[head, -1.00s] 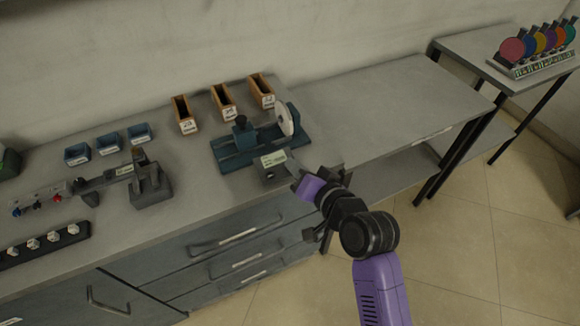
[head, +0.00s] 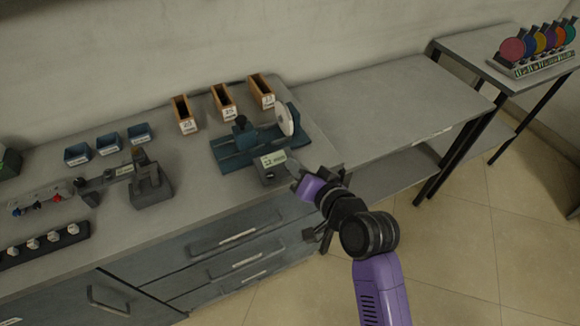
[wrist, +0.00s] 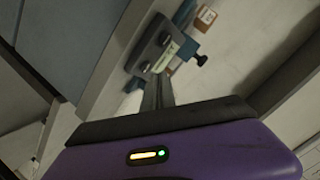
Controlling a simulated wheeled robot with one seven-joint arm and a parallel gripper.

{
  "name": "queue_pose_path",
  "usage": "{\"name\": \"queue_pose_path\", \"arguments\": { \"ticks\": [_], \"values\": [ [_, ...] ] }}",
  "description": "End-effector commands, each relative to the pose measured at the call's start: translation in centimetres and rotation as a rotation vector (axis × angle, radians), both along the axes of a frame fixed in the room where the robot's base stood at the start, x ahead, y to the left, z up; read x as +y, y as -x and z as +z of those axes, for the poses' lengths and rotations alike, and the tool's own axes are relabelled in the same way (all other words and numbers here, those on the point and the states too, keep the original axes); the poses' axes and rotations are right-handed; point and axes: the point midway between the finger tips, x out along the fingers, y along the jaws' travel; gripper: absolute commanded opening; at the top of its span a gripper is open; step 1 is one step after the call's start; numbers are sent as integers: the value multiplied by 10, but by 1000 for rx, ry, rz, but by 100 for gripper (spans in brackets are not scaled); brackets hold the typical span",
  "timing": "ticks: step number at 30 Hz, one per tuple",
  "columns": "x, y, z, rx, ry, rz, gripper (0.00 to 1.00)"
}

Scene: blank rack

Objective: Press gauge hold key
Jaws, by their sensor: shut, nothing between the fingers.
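The gauge (head: 271,170) is a small dark box with a pale lit display, at the front of a blue bench fixture (head: 235,157). In the wrist view the gauge (wrist: 150,54) shows its display with a round dark key near each end. I cannot read which key is the hold key. My gripper (head: 294,177) is just right of the gauge in the head view. In the wrist view its shut, empty fingers (wrist: 157,88) point at the gauge's front face, near the lower key. Whether they touch it, I cannot tell.
A white disc (head: 285,119) stands on the fixture. Orange bins (head: 223,101) and blue bins (head: 109,145) are behind. The bench right of the fixture (head: 390,105) is clear.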

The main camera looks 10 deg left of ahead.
Motion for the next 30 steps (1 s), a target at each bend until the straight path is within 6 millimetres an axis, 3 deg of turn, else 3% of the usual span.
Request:
{"name": "queue_pose_path", "arguments": {
  "ticks": [30],
  "values": [
    [3,-4,-11,0,0,0,0]
  ]
}}
